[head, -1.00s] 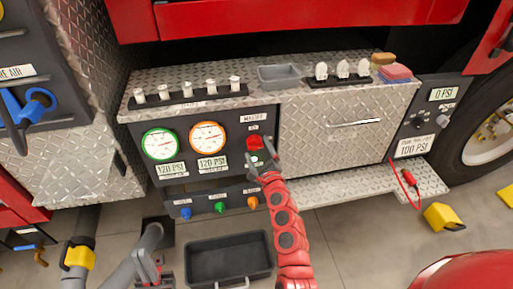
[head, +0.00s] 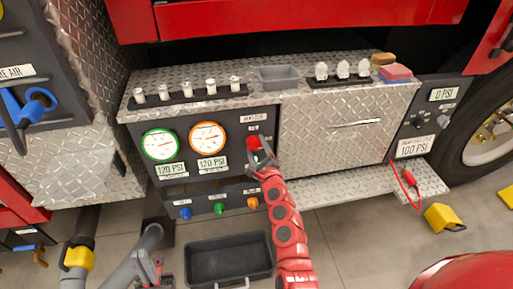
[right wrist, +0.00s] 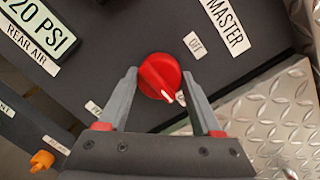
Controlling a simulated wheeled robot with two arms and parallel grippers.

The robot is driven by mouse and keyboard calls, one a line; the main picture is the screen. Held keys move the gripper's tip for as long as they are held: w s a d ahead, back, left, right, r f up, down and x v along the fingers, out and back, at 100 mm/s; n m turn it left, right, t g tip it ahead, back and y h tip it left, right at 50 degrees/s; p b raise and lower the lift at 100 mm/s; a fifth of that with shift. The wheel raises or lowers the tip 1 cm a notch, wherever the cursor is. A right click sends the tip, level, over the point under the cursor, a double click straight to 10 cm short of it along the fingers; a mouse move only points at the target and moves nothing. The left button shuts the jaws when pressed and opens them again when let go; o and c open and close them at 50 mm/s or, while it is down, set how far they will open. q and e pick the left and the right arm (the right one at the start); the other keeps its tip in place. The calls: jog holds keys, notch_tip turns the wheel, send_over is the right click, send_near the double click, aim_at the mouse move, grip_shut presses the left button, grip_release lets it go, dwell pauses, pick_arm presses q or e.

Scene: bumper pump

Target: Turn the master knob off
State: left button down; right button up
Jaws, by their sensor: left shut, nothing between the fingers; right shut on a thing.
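The red master knob (head: 252,142) is on the dark panel, under the MASTER label (head: 253,117). In the right wrist view the knob (right wrist: 158,76) is round with a raised grip, and its white pointer mark faces down and right, away from the OFF label (right wrist: 195,45). My right gripper (head: 259,150) is shut on the knob; in the right wrist view its grey fingers (right wrist: 158,85) stand on either side of it. My left gripper (head: 150,265) is shut and empty, low at the left near the floor, away from the panel.
Green-ringed (head: 160,144) and orange-ringed (head: 208,138) gauges are left of the knob. Blue, green and orange small knobs (head: 219,207) sit below. A black tray (head: 228,262) lies on the floor. A diamond-plate drawer front (head: 335,140) is at the right.

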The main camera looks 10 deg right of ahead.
dwell(0.3)
jog(key=n+p, duration=0.1)
jog(key=n, duration=0.3)
jog(key=shift+r+n+g, duration=0.1)
jog(key=shift+n+g, duration=0.2)
jog(key=shift+n, duration=0.1)
jog(key=n+p, duration=0.2)
jog(key=n, duration=0.2)
jog(key=shift+a+h, duration=0.15)
jog(key=shift+h, duration=0.15)
jog(key=n+p, duration=0.1)
jog(key=n, duration=0.1)
jog(key=n+p, duration=0.1)
jog(key=n, duration=0.1)
jog(key=shift+r+g+h, duration=0.1)
jog(key=shift+g+h, duration=0.2)
jog(key=n+p, duration=0.2)
jog(key=n, duration=0.1)
jog(key=shift+n+h+p, duration=0.3)
jog(key=shift+p, duration=0.1)
jog(key=shift+f, duration=0.2)
jog(key=o, duration=1.4)
jog(key=shift+c, duration=0.2)
